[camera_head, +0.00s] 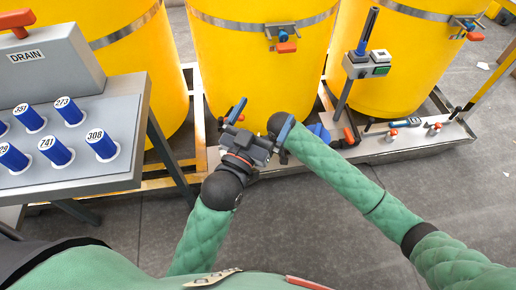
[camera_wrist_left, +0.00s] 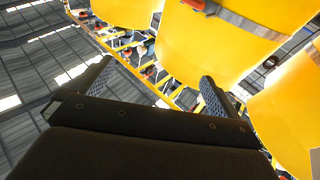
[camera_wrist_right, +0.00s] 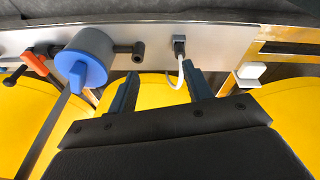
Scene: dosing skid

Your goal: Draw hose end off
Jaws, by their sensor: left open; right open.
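A white hose (camera_wrist_right: 186,72) shows in the right wrist view, curving from a dark grey fitting (camera_wrist_right: 179,46) on the metal skid panel. My right gripper (camera_wrist_right: 163,76) is open with its fingertips near the hose. The hose's lower end lies between the fingertip directions, and I cannot tell its depth. No finger visibly closes on it. My left gripper (camera_head: 263,114) is open and empty in front of the middle yellow tank in the head view. The left wrist view shows its two spread fingers (camera_wrist_left: 157,72). In the head view the hose and right fingertips are hidden behind my left gripper.
A blue-faced round knob (camera_wrist_right: 80,66) and a red-handled valve (camera_wrist_right: 34,63) sit left of the hose; a white block (camera_wrist_right: 250,72) is right. Yellow tanks (camera_head: 262,60) stand behind.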

